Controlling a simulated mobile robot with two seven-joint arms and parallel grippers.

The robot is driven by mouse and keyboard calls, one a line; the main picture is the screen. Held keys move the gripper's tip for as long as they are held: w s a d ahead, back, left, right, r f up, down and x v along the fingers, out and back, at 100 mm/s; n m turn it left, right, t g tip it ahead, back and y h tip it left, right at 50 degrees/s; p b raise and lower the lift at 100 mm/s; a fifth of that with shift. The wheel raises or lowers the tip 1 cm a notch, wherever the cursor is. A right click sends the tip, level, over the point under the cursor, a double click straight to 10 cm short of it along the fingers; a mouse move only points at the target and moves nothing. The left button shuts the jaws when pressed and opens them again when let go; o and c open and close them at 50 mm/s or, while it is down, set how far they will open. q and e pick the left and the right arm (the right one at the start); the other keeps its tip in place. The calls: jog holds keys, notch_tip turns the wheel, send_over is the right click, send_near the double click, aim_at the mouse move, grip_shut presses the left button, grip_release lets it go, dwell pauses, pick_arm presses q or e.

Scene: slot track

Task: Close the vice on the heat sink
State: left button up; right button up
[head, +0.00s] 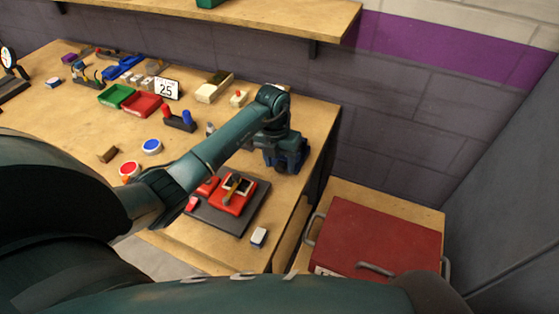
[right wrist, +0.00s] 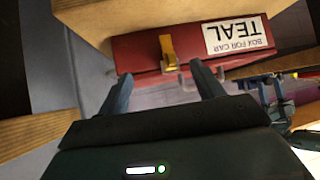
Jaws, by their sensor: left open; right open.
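The vice (head: 231,203) is the red block on a dark base plate (head: 225,221) near the table's front right edge. It has pale pieces and a brown handle on top. I cannot clearly make out the heat sink among them, nor how wide the jaws stand. My left gripper (head: 287,160) is open, beyond and right of the vice, apart from it; nothing shows held in it. My right gripper (right wrist: 163,84) is open and empty in the right wrist view, its fingers pointing at a red box (right wrist: 140,55) labelled for a teal car.
The red box with handles (head: 375,235) stands on a lower wooden surface right of the table. Green (head: 116,96) and red (head: 142,105) trays and several small parts lie farther back.

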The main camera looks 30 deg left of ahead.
pick_arm(q)
jog(key=shift+f, duration=0.25)
jog(key=c, duration=1)
jog(key=shift+o, duration=0.2)
pick_arm(e)
jog(key=shift+w, duration=0.1)
